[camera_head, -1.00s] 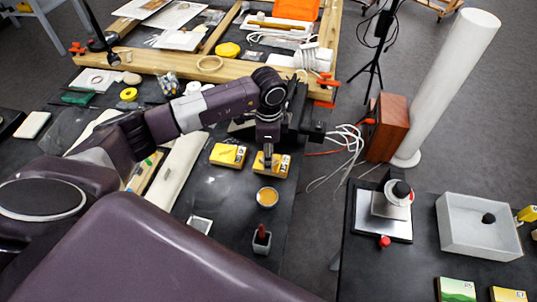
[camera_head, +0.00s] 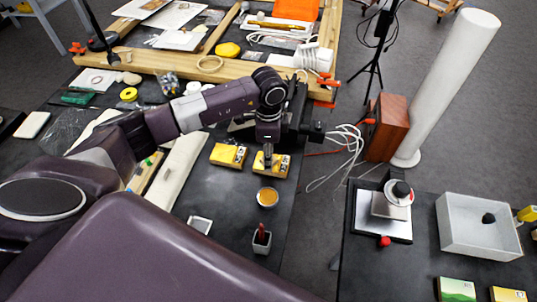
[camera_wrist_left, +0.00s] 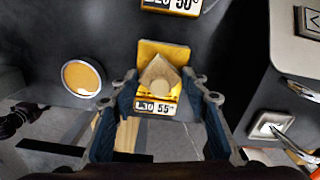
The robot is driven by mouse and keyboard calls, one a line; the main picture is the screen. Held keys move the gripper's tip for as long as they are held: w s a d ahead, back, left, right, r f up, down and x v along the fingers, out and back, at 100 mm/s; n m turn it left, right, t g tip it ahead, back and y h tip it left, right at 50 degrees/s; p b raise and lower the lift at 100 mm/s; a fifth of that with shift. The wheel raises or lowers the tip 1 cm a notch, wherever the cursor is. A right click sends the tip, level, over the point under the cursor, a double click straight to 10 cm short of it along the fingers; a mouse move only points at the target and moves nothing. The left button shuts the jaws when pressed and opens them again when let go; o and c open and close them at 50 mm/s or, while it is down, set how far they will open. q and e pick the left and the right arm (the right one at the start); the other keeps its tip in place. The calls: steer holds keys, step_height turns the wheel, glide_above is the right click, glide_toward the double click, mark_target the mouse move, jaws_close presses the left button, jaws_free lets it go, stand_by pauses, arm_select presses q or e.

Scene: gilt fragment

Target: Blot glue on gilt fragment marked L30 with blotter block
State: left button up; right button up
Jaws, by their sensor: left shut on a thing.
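In the left wrist view, the gilt fragment marked L30 (camera_wrist_left: 153,50) is a yellow block with a label reading L30 55. In the head view it (camera_head: 285,167) lies on the dark table. My left gripper (camera_wrist_left: 160,100) is shut on a tan blotter block (camera_wrist_left: 160,72) with a round knob. The block is over the fragment's middle and hides part of it; I cannot tell whether they touch. In the head view my left gripper (camera_head: 268,159) points down at the fragment. My right gripper is not in view.
A second yellow fragment (camera_head: 228,155) lies left of the L30 one. A round dish of amber stuff (camera_head: 267,197) and a small pot (camera_head: 262,243) with a red-brown handle stand nearer. A side table at right holds a white bin (camera_head: 470,240). Cables lie beyond the table's right edge.

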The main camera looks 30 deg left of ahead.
arm_select(q)
steer(key=shift+r+p, duration=2)
steer(key=shift+r, duration=0.55)
